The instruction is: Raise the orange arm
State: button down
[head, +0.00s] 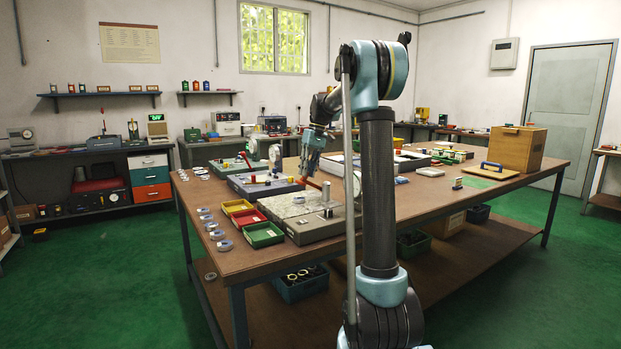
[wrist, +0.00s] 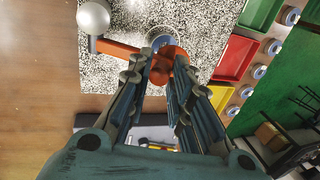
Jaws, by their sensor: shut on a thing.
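The orange arm (wrist: 122,49) lies over a speckled plate (wrist: 205,25) in the wrist view. One end is by a silver ball-topped part (wrist: 93,17), and the other sits between my fingertips. My gripper (wrist: 163,66) is shut on that end, with its fingers on either side. In the head view my gripper (head: 305,176) reaches down beside the speckled block (head: 291,208), and the orange arm (head: 316,184) shows as a small orange strip there. The fingers partly hide the gripped end.
Yellow (head: 238,207), red (head: 248,217) and green (head: 264,235) trays stand left of the block. Several rings (head: 217,234) line the table's left edge. A wooden box (head: 517,147) stands at the far right. The table's right front is mostly clear.

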jog(key=d, duration=0.1)
jog(key=w+d+r, duration=0.1)
jog(key=d, duration=0.1)
jog(key=shift+w+d+r, duration=0.15)
jog(key=shift+d+r, duration=0.1)
jog(key=shift+d, duration=0.05)
jog(key=c, duration=2.4)
grip_release()
jog(key=shift+w+d+r, duration=0.1)
jog(key=shift+w+d, duration=0.15)
jog(key=shift+d, duration=0.3)
jog(key=shift+w+d, duration=0.2)
jog(key=shift+d, duration=0.3)
jog(key=c, duration=1.9)
grip_release()
jog(key=shift+w+d+f, duration=0.2)
jog(key=shift+w, duration=0.1)
jog(key=shift+s+a+r, duration=0.1)
jog(key=shift+s, duration=0.05)
jog(key=shift+c, duration=0.8)
jog(key=shift+o, duration=0.2)
jog(key=o, duration=1.2)
jog(key=shift+w+f, duration=0.4)
jog(key=shift+w, duration=0.1)
jog(key=shift+s+a+r, duration=0.15)
jog(key=shift+s+r, duration=0.2)
jog(key=shift+s, duration=0.05)
jog(key=c, duration=0.5)
